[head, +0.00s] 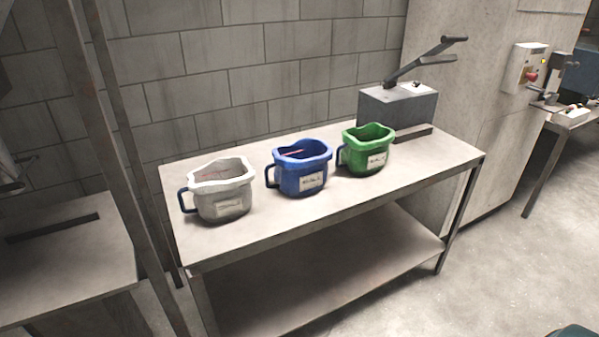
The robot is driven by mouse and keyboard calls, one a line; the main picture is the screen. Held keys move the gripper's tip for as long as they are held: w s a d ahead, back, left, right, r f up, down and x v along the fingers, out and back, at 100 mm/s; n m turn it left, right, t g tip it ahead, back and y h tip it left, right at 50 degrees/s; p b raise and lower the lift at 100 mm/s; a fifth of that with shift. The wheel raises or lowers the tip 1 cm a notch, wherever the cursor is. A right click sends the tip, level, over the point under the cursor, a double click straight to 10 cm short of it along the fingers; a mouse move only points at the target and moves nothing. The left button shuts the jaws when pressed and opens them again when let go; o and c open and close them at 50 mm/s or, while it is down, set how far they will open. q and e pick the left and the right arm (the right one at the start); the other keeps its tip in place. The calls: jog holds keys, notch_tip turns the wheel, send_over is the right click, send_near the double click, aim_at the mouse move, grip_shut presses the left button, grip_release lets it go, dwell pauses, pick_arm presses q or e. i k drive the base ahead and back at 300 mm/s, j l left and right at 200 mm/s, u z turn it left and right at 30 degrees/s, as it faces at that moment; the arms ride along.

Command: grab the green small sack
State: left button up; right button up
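A green container (367,151), which looks like a small bucket-shaped sack with a handle on its left side and a white label, stands upright on the table. It is the rightmost of three similar ones. A blue one (301,169) with a label reading something like "SMALL" stands to its left, and a white one (220,191) stands at the far left. All three are open at the top, with handles on their left sides. Neither of my grippers is in the head view.
The metal table (330,213) has a clear front strip and a lower shelf (330,262). A grey lever machine (398,108) stands behind the green container. A block wall is behind. A post (122,150) and another table (70,262) are at left. Floor is open at right.

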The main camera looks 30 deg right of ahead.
aim_at(365, 150)
jog(key=z, duration=1.3)
jog(key=i+l+u, duration=0.1)
jog(key=u, duration=0.3)
jog(key=l+u, duration=0.1)
jog(key=u, duration=0.25)
jog(key=i+l+u, duration=0.1)
jog(key=u, duration=0.3)
jog(key=l+u, duration=0.35)
jog(key=l, duration=0.6)
jog(key=l+u, duration=0.35)
jog(key=l, duration=2.2)
jog(key=i+u, duration=0.05)
jog(key=i, duration=0.05)
